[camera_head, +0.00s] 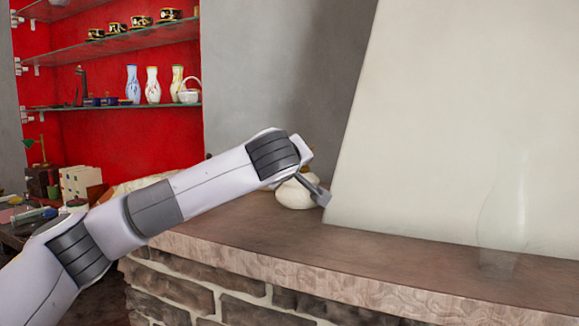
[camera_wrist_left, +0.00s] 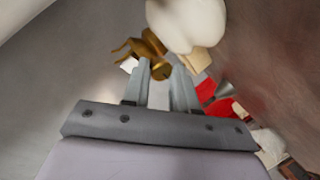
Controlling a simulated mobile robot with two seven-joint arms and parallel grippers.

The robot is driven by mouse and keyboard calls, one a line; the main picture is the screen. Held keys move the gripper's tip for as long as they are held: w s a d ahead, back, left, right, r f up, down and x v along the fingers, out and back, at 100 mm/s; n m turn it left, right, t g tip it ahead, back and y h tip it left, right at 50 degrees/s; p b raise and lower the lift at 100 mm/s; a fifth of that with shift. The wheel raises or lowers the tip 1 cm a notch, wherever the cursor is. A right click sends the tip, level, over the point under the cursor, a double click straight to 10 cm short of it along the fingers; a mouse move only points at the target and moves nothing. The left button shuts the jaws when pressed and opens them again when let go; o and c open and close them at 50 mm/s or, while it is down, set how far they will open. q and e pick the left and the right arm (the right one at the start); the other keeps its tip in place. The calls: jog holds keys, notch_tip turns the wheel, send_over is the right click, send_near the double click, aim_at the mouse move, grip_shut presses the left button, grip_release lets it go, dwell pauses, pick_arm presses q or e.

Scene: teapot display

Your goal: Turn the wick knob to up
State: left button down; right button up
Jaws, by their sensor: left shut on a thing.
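A brass part with thin arms (camera_wrist_left: 143,48) shows in the left wrist view, beside a white rounded body (camera_wrist_left: 185,22). A small round brass knob (camera_wrist_left: 161,71) sits between the fingertips of my left gripper (camera_wrist_left: 161,72), which is shut on it. The knob's up or down setting cannot be read. In the head view, a white rounded thing (camera_head: 293,194) stands on the mantel, and my left gripper (camera_head: 322,196) is at its right side. My arm hides part of that thing, and the brass knob is not visible there. My right gripper is not in view.
The stone mantel (camera_head: 400,262) runs across the front, with a brick front below. A clear glass vase-shaped piece (camera_head: 502,225) stands at its right. A pale sloping wall (camera_head: 450,110) rises behind. Glass shelves (camera_head: 130,106) with vases and cups are at the back left.

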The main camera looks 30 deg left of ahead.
pick_arm(q)
jog(key=c, duration=0.9)
grip_release()
jog(key=shift+s, duration=0.1)
jog(key=b+v, duration=0.2)
jog(key=v, duration=0.5)
